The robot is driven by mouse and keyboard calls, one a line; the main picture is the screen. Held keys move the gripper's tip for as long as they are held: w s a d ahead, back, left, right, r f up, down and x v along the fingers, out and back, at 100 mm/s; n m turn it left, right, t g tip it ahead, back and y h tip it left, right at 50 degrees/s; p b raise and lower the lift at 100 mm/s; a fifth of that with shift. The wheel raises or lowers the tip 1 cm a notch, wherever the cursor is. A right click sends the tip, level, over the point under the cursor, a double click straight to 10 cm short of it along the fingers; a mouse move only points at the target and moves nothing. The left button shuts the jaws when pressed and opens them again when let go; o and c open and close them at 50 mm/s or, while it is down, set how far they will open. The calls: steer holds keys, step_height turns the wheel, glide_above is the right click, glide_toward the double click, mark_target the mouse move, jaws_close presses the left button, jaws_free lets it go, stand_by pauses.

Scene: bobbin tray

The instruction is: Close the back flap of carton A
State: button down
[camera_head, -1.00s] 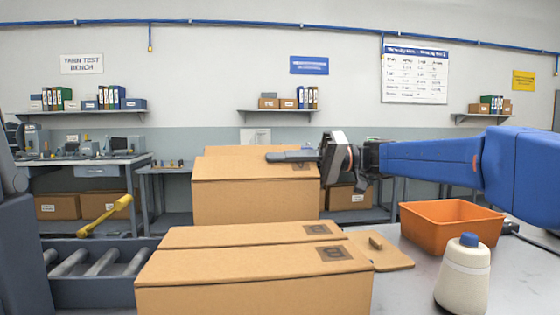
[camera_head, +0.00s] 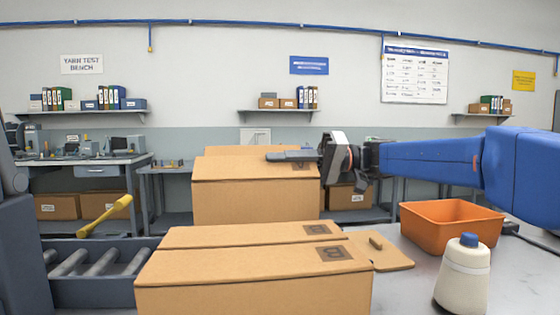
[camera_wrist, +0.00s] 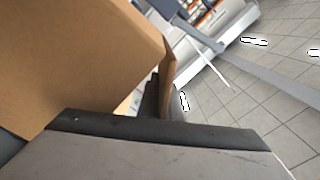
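Carton A (camera_head: 255,205) is the farther brown carton, mid-left in the head view. Its near top flap (camera_head: 240,170) lies flat. Its back flap (camera_head: 250,151) shows as a thin strip behind the top, apparently tilted up; its exact angle is hard to judge. My gripper (camera_head: 275,157) reaches in from the right, fingers pointing left over the carton's top near the back. The fingers look shut together with nothing between them. In the wrist view a brown cardboard panel (camera_wrist: 85,60) fills the upper left, and a narrow cardboard edge (camera_wrist: 168,68) stands beside the dark fingers (camera_wrist: 155,95). Contact cannot be told.
Carton B (camera_head: 255,285) with closed top stands in front of carton A. An orange bin (camera_head: 450,228), a white bottle-like cone (camera_head: 464,278) and a flat brown board (camera_head: 385,254) are on the right.

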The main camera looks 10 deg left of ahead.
steer(key=shift+w+f+m, duration=0.2)
steer(key=shift+f+m, duration=0.15)
steer(key=shift+m, duration=0.35)
steer(key=c, duration=2)
jaws_free()
steer(key=shift+r, duration=0.1)
